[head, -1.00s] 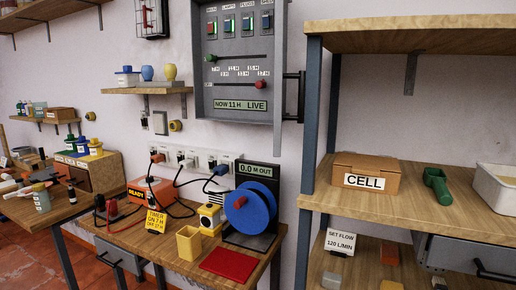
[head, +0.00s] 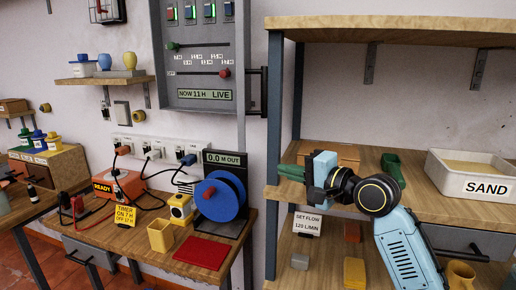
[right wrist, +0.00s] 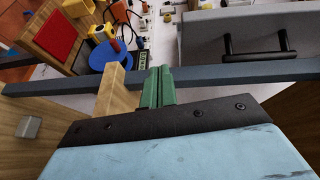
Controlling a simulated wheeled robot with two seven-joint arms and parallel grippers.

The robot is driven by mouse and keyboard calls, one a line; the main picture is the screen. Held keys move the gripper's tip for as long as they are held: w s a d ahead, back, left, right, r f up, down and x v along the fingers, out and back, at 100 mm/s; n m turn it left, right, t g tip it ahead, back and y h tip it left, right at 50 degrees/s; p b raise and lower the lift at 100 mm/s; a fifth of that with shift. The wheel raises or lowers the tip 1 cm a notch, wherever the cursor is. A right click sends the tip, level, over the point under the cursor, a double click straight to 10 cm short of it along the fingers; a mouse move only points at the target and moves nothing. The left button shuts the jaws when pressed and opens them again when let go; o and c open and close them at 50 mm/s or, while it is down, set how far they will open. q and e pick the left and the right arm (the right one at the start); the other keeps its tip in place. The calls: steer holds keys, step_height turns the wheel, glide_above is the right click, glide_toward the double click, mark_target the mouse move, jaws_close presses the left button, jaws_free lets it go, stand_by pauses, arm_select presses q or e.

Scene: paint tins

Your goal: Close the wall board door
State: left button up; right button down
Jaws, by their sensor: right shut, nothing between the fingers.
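The grey wall board (head: 199,97) hangs at the upper middle of the head view, with switches, sliders and a "NOW 11 H LIVE" display showing. Its door (head: 243,85) is a narrow grey strip along its right side, seen nearly edge-on, standing open. The black door handle (head: 264,92) is beside the shelf post. In the right wrist view a grey panel with a black handle (right wrist: 258,52) shows at upper right. My right gripper (head: 283,172) is shut and empty, its green fingers pointing left at the shelf post, below and right of the handle. They also show in the wrist view (right wrist: 157,88). My left gripper is not in view.
The blue shelf post (head: 274,130) stands between my right gripper and the board. My right arm is over the middle shelf (head: 440,212), near the green scoop (head: 391,163) and sand tray (head: 470,185). The bench with a blue reel (head: 222,197) is at left.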

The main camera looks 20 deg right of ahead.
steer(key=w+a+r+p, duration=0.1)
steer(key=w+a+r, duration=0.3)
steer(key=w, duration=0.5)
steer(key=shift+a+m+t+y, duration=0.25)
steer(key=shift+m+t+y, duration=0.05)
steer(key=shift+m+y, duration=0.1)
